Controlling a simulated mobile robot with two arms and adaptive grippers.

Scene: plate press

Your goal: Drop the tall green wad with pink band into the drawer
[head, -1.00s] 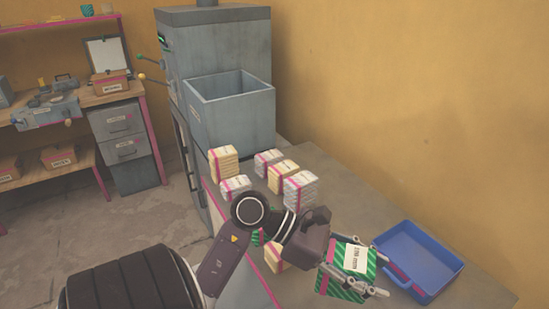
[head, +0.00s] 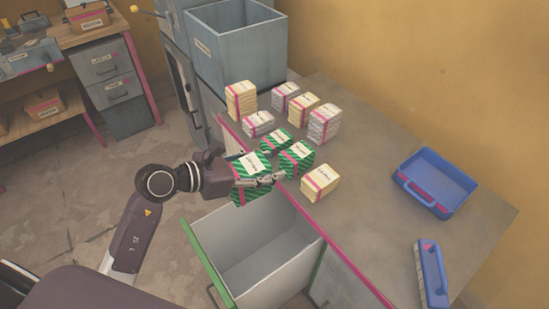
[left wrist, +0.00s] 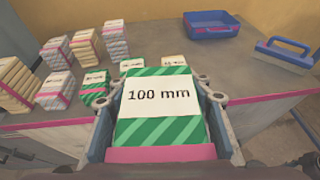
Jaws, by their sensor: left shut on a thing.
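My left gripper (head: 264,182) is shut on the tall green striped wad (head: 250,166), which has a white label and a pink band. In the left wrist view the held wad (left wrist: 160,100) sits between both fingers, its label reading "100 mm". The open drawer (head: 238,230), grey inside with a green front edge, is just below the held wad in the head view. The wad appears above the drawer's far end, near the table edge. The drawer does not show in the left wrist view. My right gripper is not in view.
Two other green wads (head: 297,158) stand close behind the held one, beside a cream wad (head: 320,183). Several white and cream wads (head: 241,101) stand farther back. A blue tray (head: 440,205) and a blue handled tool (head: 431,272) lie at right. The drawer looks empty.

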